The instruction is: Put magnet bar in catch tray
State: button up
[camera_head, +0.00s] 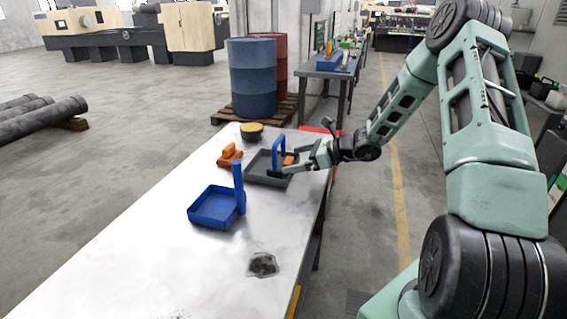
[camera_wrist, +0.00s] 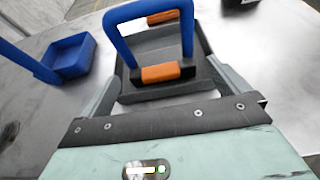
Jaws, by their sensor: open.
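The magnet bar appears to be the piece with a tall blue arched handle (camera_head: 278,146) and a dark base with an orange block; in the wrist view the handle (camera_wrist: 190,30) rises over this base (camera_wrist: 162,73). It stands in or over a dark grey tray (camera_head: 255,178), whose contact with it I cannot make out. A blue square tray (camera_head: 203,217) with an upright blue post at its corner stands nearer; it also shows in the wrist view (camera_wrist: 70,55). I cannot tell which tray is the catch tray. My gripper (camera_head: 287,161) is open, its fingers either side of the magnet bar, not closed on it.
An orange object (camera_head: 230,155) lies left of the grey tray. A dark bowl with yellow contents (camera_head: 252,131) stands behind it. Barrels (camera_head: 252,78) stand beyond the table.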

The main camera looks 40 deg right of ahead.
jog(key=v, duration=0.5)
jog(key=shift+s+d+r, duration=0.15)
jog(key=shift+s+d, duration=0.05)
jog(key=shift+s, duration=0.1)
